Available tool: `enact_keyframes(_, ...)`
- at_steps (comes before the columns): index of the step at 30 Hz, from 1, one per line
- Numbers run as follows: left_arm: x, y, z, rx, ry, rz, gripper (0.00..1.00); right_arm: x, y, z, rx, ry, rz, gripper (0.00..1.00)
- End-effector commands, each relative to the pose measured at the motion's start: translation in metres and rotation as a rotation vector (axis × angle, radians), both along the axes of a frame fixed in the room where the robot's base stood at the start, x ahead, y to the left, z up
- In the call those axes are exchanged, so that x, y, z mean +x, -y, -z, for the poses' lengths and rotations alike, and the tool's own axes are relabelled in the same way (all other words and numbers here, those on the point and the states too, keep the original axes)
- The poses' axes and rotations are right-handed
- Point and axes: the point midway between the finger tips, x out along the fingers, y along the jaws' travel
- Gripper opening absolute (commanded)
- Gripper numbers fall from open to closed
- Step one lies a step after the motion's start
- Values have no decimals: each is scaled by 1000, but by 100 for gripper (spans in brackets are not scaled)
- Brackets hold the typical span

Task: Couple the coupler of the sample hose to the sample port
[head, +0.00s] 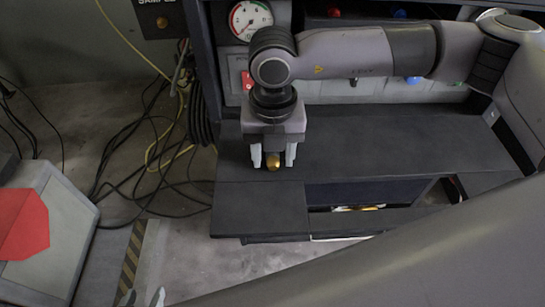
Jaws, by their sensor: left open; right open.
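The dark plate with a cut-off label "SAMPL…" (155,6) is at the top edge, left of centre. A small round brass-coloured fitting (162,22) on it looks like the sample port. A thin yellow hose (128,45) hangs in front of the wall; I cannot tell whether it is the sample hose. My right gripper (273,160) is open, pointing down over the dark bench. A small brass-coloured piece (273,163) shows between its fingers; I cannot tell whether it is the coupler or whether they touch. My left gripper (141,298) is open at the bottom edge, mostly out of frame.
The dark bench (390,135) has a cabinet with a pressure gauge (250,20) behind it. Black cables (130,165) tangle on the floor at left. A light box with a red octagon (22,225) stands at lower left. A yellow-black striped strip (130,262) marks the floor.

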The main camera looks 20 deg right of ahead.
Motion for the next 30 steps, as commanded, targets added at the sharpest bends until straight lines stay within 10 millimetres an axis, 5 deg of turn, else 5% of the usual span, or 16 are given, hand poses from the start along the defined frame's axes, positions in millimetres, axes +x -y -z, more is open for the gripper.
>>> enact_keyframes(7, 2, 2, -4, -4, 7, 2, 56, 0, 0, 0, 0, 0, 0, 49)
enact_keyframes(12, 3, 2, -5, -4, 10, 2, 56, 0, 0, 0, 0, 0, 0, 0)
enact_keyframes(30, 1, 1, -11, -1, 2, 4, 56, 0, 0, -20, 0, 0, 0, 0)
